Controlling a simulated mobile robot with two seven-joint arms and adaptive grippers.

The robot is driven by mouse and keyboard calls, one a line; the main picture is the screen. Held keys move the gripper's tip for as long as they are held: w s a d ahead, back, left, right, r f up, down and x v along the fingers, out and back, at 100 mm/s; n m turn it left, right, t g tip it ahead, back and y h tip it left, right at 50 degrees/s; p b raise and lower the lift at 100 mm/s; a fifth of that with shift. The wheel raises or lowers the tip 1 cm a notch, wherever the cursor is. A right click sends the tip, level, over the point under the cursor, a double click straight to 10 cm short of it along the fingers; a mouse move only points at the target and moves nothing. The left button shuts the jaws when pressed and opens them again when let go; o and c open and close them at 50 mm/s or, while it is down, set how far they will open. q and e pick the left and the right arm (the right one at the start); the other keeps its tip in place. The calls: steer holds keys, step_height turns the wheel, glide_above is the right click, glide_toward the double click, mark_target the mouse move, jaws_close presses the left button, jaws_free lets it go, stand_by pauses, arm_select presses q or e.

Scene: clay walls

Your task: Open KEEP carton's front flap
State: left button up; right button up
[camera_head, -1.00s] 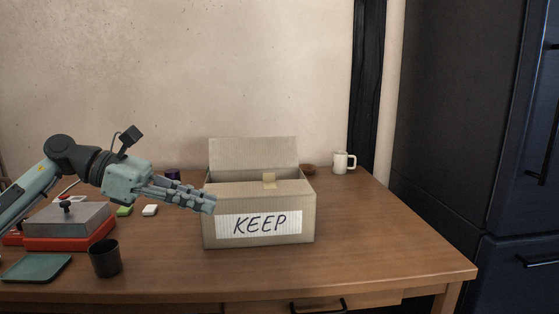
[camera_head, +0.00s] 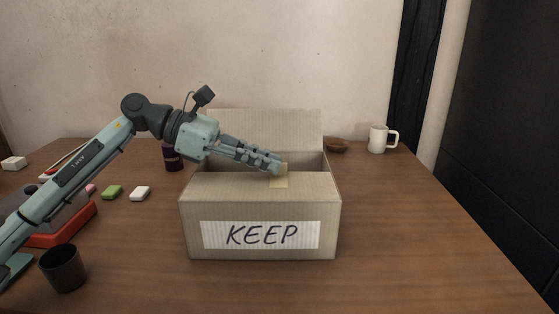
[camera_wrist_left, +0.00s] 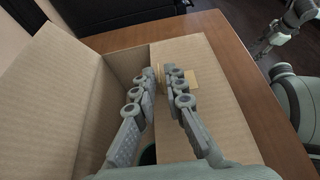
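The KEEP carton (camera_head: 193,225) stands on the table, its lettered white label facing me. Its back flap (camera_head: 265,130) stands raised. Its front flap (camera_head: 225,188) lies flat over the front of the top, with a tan tab (camera_head: 279,183) at its inner edge. The wrist view shows the flap (camera_wrist_left: 205,110) and tab (camera_wrist_left: 205,78). My left gripper (camera_head: 278,168) is beside the tab. Its fingers (camera_wrist_left: 162,73) are apart, one along the opening and one over the flap; contact is unclear. My right gripper (camera_wrist_left: 260,48) appears small in the wrist view; its fingers are unclear.
A white mug (camera_head: 378,139) and brown bowl (camera_head: 336,146) stand behind right. A dark jar (camera_head: 173,158) is behind my arm. Table right of the carton is clear.

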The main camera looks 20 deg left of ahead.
arm_select(q)
steer(key=shift+x, duration=1.4)
arm_select(e)
steer(key=shift+w+f, duration=0.2)
steer(key=shift+f, duration=0.2)
arm_select(q)
jaws_close()
steer(key=shift+w, duration=0.15)
arm_select(e)
steer(key=shift+s, duration=0.1)
